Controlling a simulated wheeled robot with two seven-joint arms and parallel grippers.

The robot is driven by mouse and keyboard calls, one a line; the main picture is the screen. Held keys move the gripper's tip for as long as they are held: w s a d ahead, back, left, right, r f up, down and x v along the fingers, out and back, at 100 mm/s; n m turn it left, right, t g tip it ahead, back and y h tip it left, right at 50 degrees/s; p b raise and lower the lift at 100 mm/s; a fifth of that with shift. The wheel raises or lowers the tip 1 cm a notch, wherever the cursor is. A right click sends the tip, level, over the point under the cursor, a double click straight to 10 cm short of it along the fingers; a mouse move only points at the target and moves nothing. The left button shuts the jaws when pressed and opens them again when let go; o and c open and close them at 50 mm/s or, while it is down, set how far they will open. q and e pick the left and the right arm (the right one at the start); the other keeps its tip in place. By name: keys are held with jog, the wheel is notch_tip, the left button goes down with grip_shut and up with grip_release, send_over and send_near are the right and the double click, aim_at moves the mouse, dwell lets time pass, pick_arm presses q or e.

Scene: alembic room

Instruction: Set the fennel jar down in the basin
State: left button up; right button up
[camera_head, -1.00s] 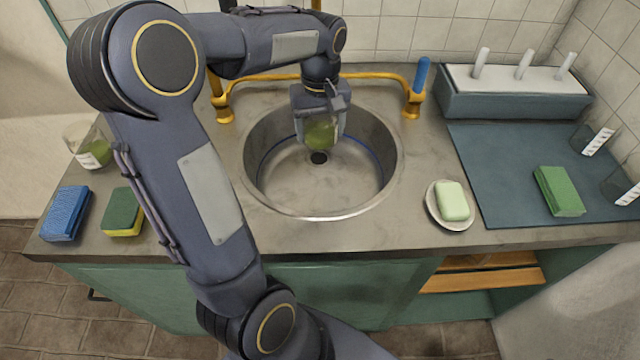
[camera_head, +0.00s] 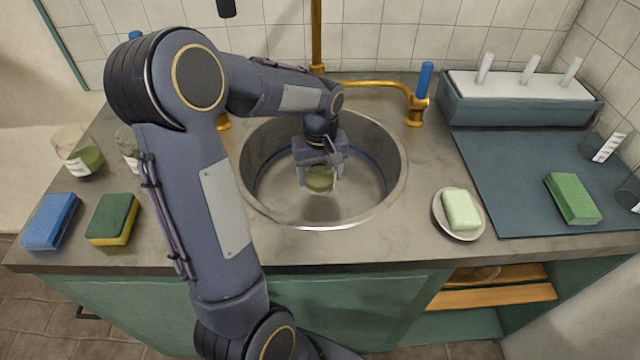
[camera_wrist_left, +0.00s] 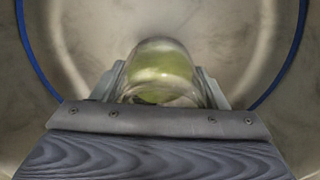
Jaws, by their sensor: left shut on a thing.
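My left gripper (camera_head: 320,178) is inside the round steel basin (camera_head: 362,200), shut on a glass jar with green contents, the fennel jar (camera_head: 320,181). In the left wrist view the jar (camera_wrist_left: 160,75) sits between the two fingers (camera_wrist_left: 162,92), with the basin floor and a blue ring behind it. I cannot tell whether the jar's base touches the basin floor. My right gripper is not in view.
Two more jars with green contents stand at the left, one (camera_head: 80,155) in the open and one (camera_head: 128,150) partly behind my arm. Blue (camera_head: 50,221) and green-yellow (camera_head: 113,219) sponges lie nearby. A soap dish (camera_head: 460,235), brass tap (camera_head: 415,108) and grey rack (camera_head: 520,108) are around the basin.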

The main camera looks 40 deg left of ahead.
aim_at(320, 183)
pick_arm(q)
notch_tip(320, 183, down, 3)
jog(key=shift+f, duration=0.15)
jog(key=shift+f+b, duration=0.15)
jog(key=shift+b, duration=0.15)
jog(key=o, duration=1.1)
jog(key=shift+r, duration=0.5)
notch_tip(320, 183, up, 12)
jog(key=shift+f+p, duration=0.25)
jog(key=shift+p, duration=0.95)
